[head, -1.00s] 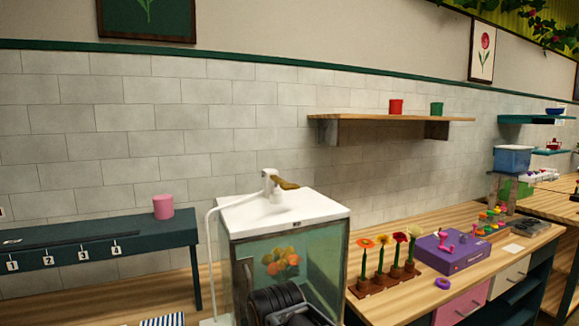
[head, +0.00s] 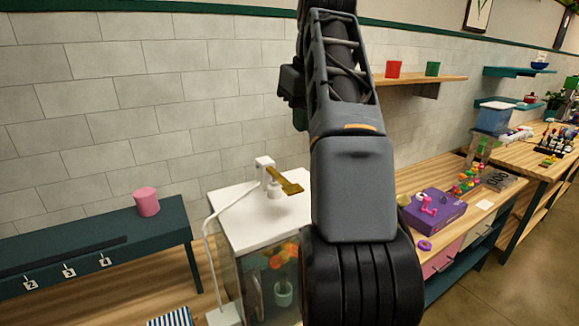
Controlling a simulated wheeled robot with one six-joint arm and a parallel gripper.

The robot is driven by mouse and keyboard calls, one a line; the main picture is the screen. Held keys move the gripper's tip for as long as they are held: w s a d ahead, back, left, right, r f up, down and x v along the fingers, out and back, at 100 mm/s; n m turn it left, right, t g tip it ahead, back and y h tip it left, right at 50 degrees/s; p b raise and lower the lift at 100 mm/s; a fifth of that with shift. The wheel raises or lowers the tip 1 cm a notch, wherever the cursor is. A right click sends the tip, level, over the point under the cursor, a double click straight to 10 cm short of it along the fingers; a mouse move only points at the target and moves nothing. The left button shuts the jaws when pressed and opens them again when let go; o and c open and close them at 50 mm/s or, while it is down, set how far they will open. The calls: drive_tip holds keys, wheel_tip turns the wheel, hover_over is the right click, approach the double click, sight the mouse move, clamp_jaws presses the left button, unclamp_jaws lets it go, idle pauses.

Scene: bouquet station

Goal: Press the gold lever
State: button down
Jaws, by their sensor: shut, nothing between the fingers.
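The gold lever (head: 290,187) sticks out to the right from a white fixture (head: 265,170) on top of a white-topped glass cabinet (head: 235,200). The lever slopes slightly down toward its wide flat end. My raised arm stands just to the right of the lever, with a gap between them in the picture. The arm runs up past the top edge of the view, and no gripper fingers can be made out. Nothing is seen touching the lever.
Orange flowers (head: 283,255) show behind the cabinet glass. A pink cup (head: 147,201) stands on the dark bench (head: 170,229) at left. A purple box (head: 437,210) sits on the right-hand table. A shelf (head: 448,79) holds a red cup (head: 392,69) and a green cup (head: 432,69).

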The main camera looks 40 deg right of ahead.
idle(0.4)
approach(293, 188)
drive_tip(key=x, duration=0.5)
drive_tip(key=shift+w, duration=0.3)
drive_tip(key=shift+f, duration=0.85)
drive_tip(key=shift+f, duration=0.1)
